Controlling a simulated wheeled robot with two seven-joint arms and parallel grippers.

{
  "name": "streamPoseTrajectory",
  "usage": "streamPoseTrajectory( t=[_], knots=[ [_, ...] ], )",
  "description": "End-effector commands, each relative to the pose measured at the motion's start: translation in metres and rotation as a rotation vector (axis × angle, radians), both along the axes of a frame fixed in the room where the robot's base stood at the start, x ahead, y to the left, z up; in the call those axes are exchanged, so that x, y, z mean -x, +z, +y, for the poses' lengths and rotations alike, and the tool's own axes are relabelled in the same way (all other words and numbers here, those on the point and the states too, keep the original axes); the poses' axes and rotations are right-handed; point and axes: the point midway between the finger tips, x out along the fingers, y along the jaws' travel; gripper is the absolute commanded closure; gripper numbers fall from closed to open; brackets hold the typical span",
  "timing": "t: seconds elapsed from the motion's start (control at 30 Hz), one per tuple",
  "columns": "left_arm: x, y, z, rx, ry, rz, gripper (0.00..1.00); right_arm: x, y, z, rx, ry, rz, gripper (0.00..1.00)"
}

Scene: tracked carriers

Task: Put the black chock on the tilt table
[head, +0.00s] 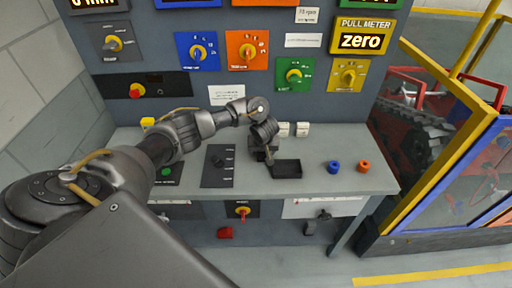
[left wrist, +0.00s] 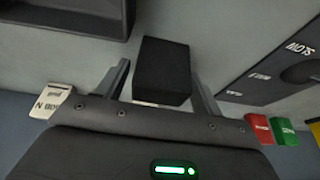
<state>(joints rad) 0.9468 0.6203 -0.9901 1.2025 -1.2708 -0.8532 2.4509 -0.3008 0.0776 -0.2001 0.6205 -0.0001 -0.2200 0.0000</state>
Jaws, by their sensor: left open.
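The black chock (left wrist: 162,68) is a dark block on the grey bench top (head: 310,186). In the left wrist view it stands between the two spread fingers of my left gripper (left wrist: 160,88), with a gap visible on each side. In the head view my left gripper (head: 264,150) points down over the bench, just behind and left of a black tray (head: 287,170); the chock is hard to separate from the dark gripper there. I cannot tell for sure which surface is the tilt table. My right gripper is not in view.
The black tray also shows in the left wrist view (left wrist: 75,22). A panel of knobs rises behind the bench. A tracked carrier (head: 412,132) stands at right behind a yellow frame (head: 432,165).

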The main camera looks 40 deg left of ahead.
Motion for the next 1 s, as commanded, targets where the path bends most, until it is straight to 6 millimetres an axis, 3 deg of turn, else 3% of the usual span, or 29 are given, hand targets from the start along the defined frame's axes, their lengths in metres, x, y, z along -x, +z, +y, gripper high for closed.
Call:
streamPoseTrajectory(
  t=[0.27,0.5,0.7,1.0],
  knots=[
    [0.008,0.033,-0.006,0.001,-0.001,-0.003,0.33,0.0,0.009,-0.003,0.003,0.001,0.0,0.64],
    [0.023,0.088,-0.016,-0.001,0.001,-0.003,0.33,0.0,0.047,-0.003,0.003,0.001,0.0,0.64],
    [0.031,0.109,-0.023,-0.001,0.0,-0.002,0.33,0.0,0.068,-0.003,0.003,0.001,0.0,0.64],
    [0.036,0.115,-0.027,0.0,0.002,0.0,0.33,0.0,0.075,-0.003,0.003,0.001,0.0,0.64]
  ],
)
